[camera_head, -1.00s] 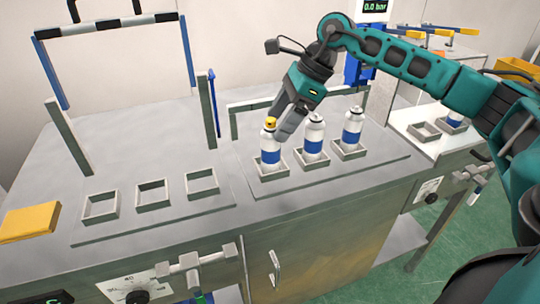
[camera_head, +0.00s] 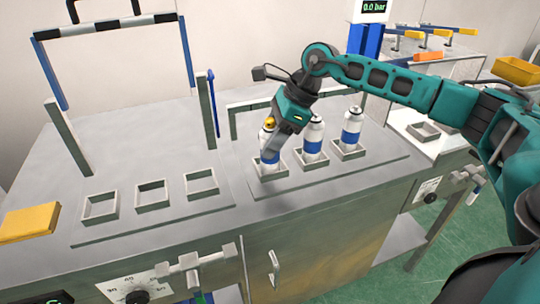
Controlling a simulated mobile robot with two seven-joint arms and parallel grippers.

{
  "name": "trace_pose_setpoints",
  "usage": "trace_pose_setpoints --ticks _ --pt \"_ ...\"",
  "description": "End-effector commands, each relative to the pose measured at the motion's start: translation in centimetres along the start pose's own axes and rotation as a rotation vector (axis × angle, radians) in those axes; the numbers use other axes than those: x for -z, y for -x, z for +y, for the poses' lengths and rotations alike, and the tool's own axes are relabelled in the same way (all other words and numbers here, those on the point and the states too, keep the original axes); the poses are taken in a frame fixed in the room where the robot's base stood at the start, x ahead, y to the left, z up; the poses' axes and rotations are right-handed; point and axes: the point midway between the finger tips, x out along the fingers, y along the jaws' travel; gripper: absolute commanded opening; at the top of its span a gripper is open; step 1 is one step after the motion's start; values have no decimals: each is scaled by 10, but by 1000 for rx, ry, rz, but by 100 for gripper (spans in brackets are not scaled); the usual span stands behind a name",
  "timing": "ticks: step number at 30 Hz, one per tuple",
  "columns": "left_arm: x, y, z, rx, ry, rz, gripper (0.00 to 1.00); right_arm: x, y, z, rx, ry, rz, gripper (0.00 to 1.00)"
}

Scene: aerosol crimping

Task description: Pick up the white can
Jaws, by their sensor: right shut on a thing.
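The white can (camera_head: 265,138) with a blue band and a yellow top stands upright in the leftmost square holder (camera_head: 283,173) of the right-hand row. My right gripper (camera_head: 272,151) reaches down from above and to the right, its jaws shut on this can and covering part of it. The can's base appears to be still within the holder. Two more white cans with blue bands, a middle one (camera_head: 314,145) and a right one (camera_head: 352,131), stand in the holders beside it, without yellow tops. My left gripper is not in view.
Three empty square holders, one of them the middle holder (camera_head: 139,204), sit on the left plate. A yellow block (camera_head: 30,222) lies at the table's left edge. A frame with a striped bar (camera_head: 110,25) rises at the back left. The middle can stands close to my right gripper.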

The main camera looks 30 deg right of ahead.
Motion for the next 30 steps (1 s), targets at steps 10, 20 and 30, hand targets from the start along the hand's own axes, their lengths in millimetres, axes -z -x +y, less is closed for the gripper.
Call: trace_pose_setpoints --ticks 10,20,30 --pt "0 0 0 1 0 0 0 0 1 0 2 0 -1 16" --pt "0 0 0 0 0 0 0 -4 6 -1 2 1 -1 16" --pt "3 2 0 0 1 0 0 -35 60 -1 6 5 -5 16"
